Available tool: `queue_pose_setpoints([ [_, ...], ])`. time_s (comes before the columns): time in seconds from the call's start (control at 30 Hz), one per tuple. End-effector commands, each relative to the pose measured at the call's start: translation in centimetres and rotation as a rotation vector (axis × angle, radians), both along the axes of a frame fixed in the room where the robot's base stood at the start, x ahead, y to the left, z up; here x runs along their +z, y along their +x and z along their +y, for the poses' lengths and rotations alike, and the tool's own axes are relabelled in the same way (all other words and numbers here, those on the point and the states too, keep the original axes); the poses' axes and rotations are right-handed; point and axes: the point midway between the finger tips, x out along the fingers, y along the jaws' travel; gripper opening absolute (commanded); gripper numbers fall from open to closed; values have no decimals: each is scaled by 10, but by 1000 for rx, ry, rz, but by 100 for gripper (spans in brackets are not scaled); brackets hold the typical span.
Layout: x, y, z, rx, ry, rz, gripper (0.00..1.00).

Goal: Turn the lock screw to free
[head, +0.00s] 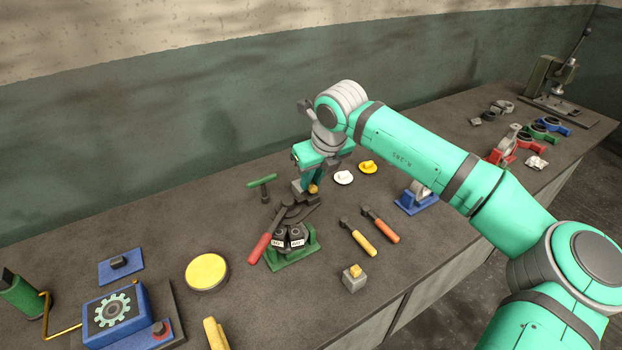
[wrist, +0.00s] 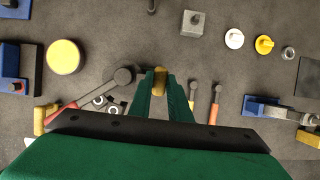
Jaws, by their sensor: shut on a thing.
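The lock screw appears to be the brass-coloured knob (head: 314,189) at the back of a dark bending fixture (head: 304,212). My gripper (head: 309,186) is above the back of this fixture and points down. In the wrist view, the brass knob (wrist: 160,79) sits between the two green fingertips of my gripper (wrist: 160,86), which are shut on it. The fixture has a green base (head: 294,256), a lever with a red handle (head: 259,248) and two dark round blocks with white labels. The fingers partly hide the knob, and I cannot tell its turn angle.
A green T-handle tool (head: 262,184) stands left of the fixture. Yellow-handled (head: 362,243) and orange-handled (head: 386,230) tools lie to its right. A grey block (head: 354,279) is in front. A yellow round tin (head: 206,271) lies left. White (head: 343,177) and yellow (head: 368,167) discs lie behind.

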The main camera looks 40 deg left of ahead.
Motion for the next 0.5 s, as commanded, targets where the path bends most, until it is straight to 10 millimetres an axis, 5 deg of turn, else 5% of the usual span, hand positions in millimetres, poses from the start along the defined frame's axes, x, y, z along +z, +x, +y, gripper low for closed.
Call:
queue_pose_setpoints([
  [0.5, -1, 3, 1, 490, 0, 3, 0],
])
